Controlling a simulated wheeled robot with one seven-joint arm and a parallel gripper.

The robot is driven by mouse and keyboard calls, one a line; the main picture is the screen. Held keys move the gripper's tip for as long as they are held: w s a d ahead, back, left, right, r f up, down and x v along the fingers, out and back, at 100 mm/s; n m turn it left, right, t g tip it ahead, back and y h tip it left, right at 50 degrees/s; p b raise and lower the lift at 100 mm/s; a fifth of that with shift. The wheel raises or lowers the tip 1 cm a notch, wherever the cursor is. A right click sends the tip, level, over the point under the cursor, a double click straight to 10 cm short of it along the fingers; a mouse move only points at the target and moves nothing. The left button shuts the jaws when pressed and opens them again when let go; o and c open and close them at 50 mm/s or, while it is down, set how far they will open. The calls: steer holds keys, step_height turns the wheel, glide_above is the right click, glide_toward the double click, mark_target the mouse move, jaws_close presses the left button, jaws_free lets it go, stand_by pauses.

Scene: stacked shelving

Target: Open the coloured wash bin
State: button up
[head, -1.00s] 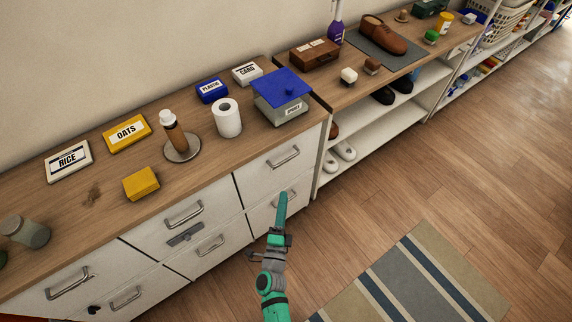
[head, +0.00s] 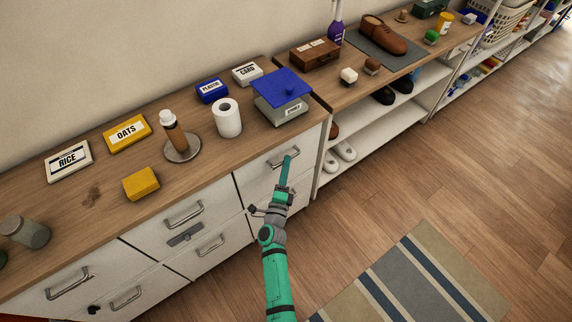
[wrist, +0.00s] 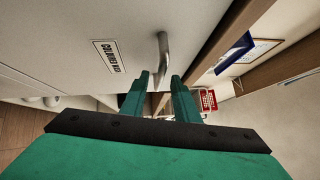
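The coloured wash bin (head: 262,178) is a white front, closed, in the upper right of the cabinet. Its metal bar handle (head: 278,160) also shows in the wrist view (wrist: 162,48), beside a label (wrist: 107,56) whose first word looks like COLOURED; the rest is hard to read. My green gripper (head: 287,160) is at this handle. In the wrist view my gripper (wrist: 160,75) has its two fingers apart, with the near end of the handle at the gap between the tips. I cannot tell whether they touch it. The fingers partly cover the handle in the head view.
Other closed fronts with handles (head: 184,215) lie left and below. On the top stand a blue-lidded box (head: 283,112), a paper roll (head: 227,119) and a bottle (head: 173,133). Open shelves (head: 375,140) with shoes are to the right. The floor (head: 460,190) and striped rug (head: 410,275) are clear.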

steer(key=shift+w+d, duration=0.1)
steer(key=shift+w, duration=0.35)
